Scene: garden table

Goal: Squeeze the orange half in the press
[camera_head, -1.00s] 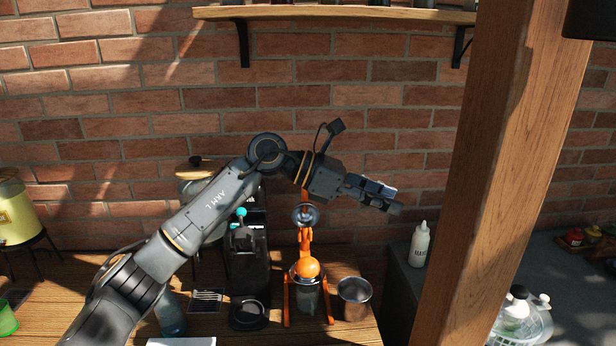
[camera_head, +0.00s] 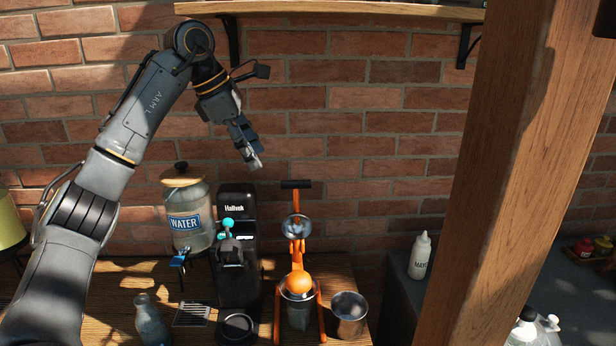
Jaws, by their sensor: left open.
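The orange press (camera_head: 277,318) stands on the wooden table (camera_head: 110,290), with its black handle (camera_head: 296,184) raised and its silver upper cup (camera_head: 296,227) above the lower bowl. The orange half (camera_head: 299,282) sits dome up in the bowl. A glass (camera_head: 298,314) stands under the bowl between the legs. My left gripper (camera_head: 254,163) is open and empty, in the air up and to the left of the press handle, apart from it. My right gripper is not in view.
A metal cup (camera_head: 349,307) is close on the right. A glass bottle (camera_head: 150,322) stands at front left. A wooden post (camera_head: 490,180) rises at right.

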